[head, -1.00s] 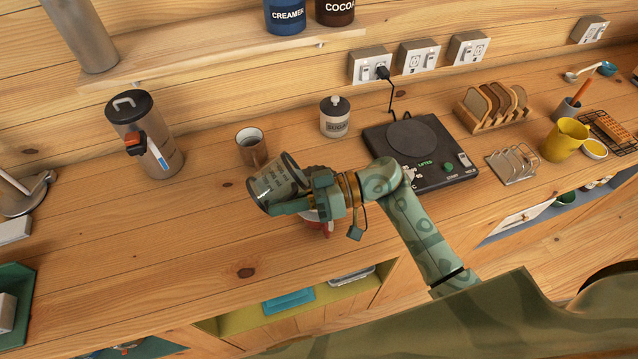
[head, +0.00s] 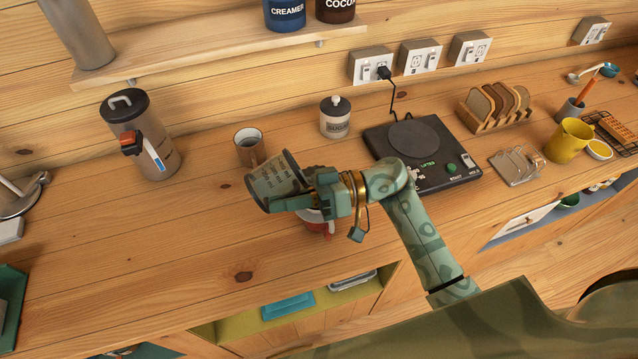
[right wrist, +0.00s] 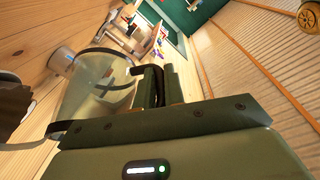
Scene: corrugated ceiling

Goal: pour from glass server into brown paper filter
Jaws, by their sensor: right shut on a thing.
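My right gripper (head: 312,194) is shut on the glass server (head: 270,178), a clear vessel with dark rims and markings. The server is held above the counter and is strongly tilted. In the right wrist view, the server (right wrist: 88,92) is left of the gripper (right wrist: 150,86), whose fingers are around its dark handle. A red and white vessel (head: 319,226) stands under the gripper and is mostly hidden by it. I cannot make out the brown paper filter clearly. I cannot tell whether anything runs out of the server. My left gripper is not in view.
A brown mug (head: 249,146) stands just behind the server. A sugar jar (head: 336,118) and a black scale (head: 421,152) are farther back. A tall lidded canister (head: 146,140) stands at the left. The counter front left (head: 140,240) is clear.

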